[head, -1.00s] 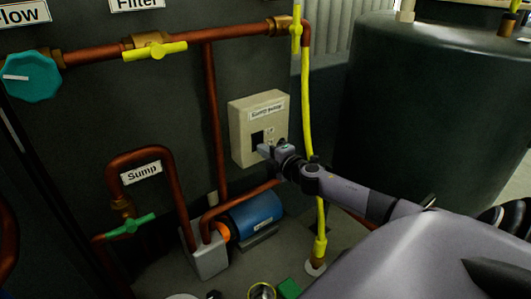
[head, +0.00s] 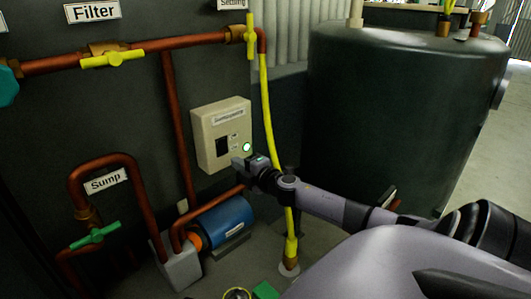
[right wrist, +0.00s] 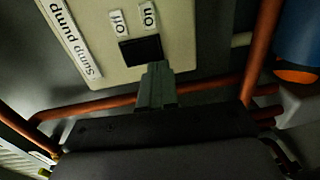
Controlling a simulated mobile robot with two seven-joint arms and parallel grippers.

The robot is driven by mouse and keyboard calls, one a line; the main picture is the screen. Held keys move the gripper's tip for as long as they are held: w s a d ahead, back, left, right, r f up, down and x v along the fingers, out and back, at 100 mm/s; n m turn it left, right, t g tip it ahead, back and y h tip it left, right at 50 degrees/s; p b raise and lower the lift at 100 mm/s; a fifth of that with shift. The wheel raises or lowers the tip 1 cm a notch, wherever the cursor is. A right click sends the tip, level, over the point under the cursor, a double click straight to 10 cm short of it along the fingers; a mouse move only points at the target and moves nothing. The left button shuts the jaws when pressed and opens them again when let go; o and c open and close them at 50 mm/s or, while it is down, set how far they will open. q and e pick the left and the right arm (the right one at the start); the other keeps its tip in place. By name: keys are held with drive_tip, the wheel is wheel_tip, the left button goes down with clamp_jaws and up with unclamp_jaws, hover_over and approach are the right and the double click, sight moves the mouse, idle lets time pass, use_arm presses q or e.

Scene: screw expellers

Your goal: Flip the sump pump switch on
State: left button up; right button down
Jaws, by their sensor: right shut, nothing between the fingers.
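The sump pump switch box (head: 222,130) is beige and mounted on the dark wall. Its black switch (head: 222,146) is on the left of its lower half, and a pale round light (head: 247,147) glows at the right. In the right wrist view the box (right wrist: 100,62) appears rotated, with "on" and "off" labels beside the black switch (right wrist: 140,48). My right gripper (head: 240,164) is shut and empty at the box's lower right. Its fingertips (right wrist: 157,68) overlap the switch's edge in the wrist view; contact cannot be told. My left gripper is out of view.
Copper pipes (head: 178,130) run left of and below the box. A yellow pipe (head: 268,110) stands at its right. A blue pump (head: 222,218) sits below. A large dark tank (head: 400,110) stands to the right.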

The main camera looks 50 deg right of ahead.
drive_tip(key=s+f, duration=0.1)
drive_tip(key=s, duration=0.7)
drive_tip(key=shift+s+a+b, duration=0.35)
drive_tip(key=shift+s+a, duration=0.05)
drive_tip(key=shift+f, duration=0.15)
